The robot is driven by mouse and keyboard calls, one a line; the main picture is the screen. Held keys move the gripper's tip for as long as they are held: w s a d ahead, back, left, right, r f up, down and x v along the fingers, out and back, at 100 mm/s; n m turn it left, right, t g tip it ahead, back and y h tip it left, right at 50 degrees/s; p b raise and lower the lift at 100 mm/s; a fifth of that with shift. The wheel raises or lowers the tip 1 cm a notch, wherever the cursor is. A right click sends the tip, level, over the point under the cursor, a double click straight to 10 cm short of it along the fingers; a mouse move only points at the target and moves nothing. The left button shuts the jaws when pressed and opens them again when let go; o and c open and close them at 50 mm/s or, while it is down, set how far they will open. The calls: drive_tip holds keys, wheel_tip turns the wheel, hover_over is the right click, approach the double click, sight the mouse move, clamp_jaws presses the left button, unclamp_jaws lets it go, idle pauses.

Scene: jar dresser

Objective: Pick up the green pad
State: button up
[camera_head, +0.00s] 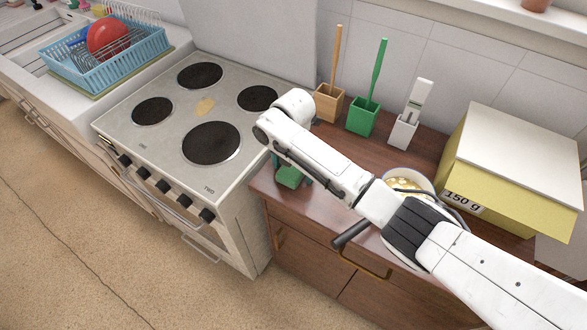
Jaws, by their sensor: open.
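The green pad (288,177) lies on the left end of the brown dresser top (262,183), near its front edge and beside the stove. My white arm crosses over the dresser from the lower right and covers part of the view just above the pad. My gripper (291,171) is mostly hidden behind the arm's end. Small dark green parts that look like its fingertips show on the left and right of the pad, apart from each other. I cannot tell whether they touch the pad.
A pot (422,178) with a dark handle stands under my arm. A yellow box (510,175) stands on the right. A wooden holder (328,104), a green holder (362,120) and a white holder (403,132) line the wall. The stove (190,130) is left of the dresser.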

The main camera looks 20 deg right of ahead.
drive_tip(key=shift+c, duration=0.3)
drive_tip(key=c, duration=1)
drive_tip(key=shift+r, duration=0.1)
drive_tip(key=shift+r, duration=0.45)
drive_tip(key=s+r, duration=0.1)
drive_tip(key=r, duration=0.1)
drive_tip(key=s+a+r, duration=0.1)
drive_tip(key=s+r, duration=0.1)
drive_tip(key=r, duration=0.1)
drive_tip(key=s+a+r+b, duration=0.1)
drive_tip(key=r, duration=0.2)
drive_tip(key=shift+s+a+r, duration=0.15)
drive_tip(key=shift+s+r, duration=0.05)
drive_tip(key=shift+s, duration=0.15)
drive_tip(key=shift+s+a+r+p, duration=0.6)
drive_tip(key=shift+s+p, duration=0.45)
drive_tip(key=shift+s, duration=0.3)
drive_tip(key=shift+s+a+r+p, duration=0.65)
drive_tip(key=shift+s+p, duration=0.45)
drive_tip(key=shift+s, duration=0.2)
drive_tip(key=shift+s+a+r+p, duration=0.6)
drive_tip(key=shift+s+p, duration=0.45)
drive_tip(key=shift+s, duration=0.3)
